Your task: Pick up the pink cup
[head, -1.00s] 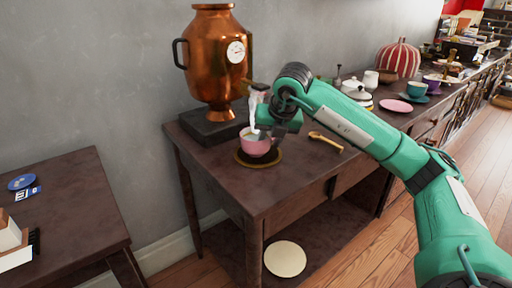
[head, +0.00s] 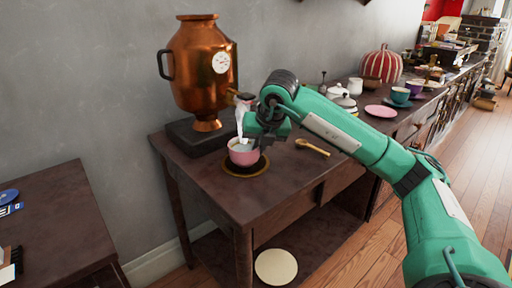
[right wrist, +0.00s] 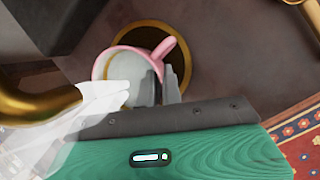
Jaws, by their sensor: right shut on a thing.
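The pink cup (head: 243,156) is at the front of the copper samovar, over a dark saucer with a gold rim (head: 231,172). Pale content shows inside it. My right gripper (head: 254,143) comes from the right and is shut on the cup's right side. In the right wrist view the fingers (right wrist: 158,90) are at the cup's rim beside its handle (right wrist: 168,46), with the cup (right wrist: 120,62) off-centre over the saucer (right wrist: 180,60). I cannot tell whether the cup touches the saucer. My left gripper is not in view.
The samovar (head: 200,75) stands close behind the cup; a whitish translucent stream (head: 240,122) runs from its spout to the cup. A wooden spoon (head: 312,147) lies to the right. A pink plate (head: 381,111) and a striped pumpkin-shaped pot (head: 382,65) are farther along.

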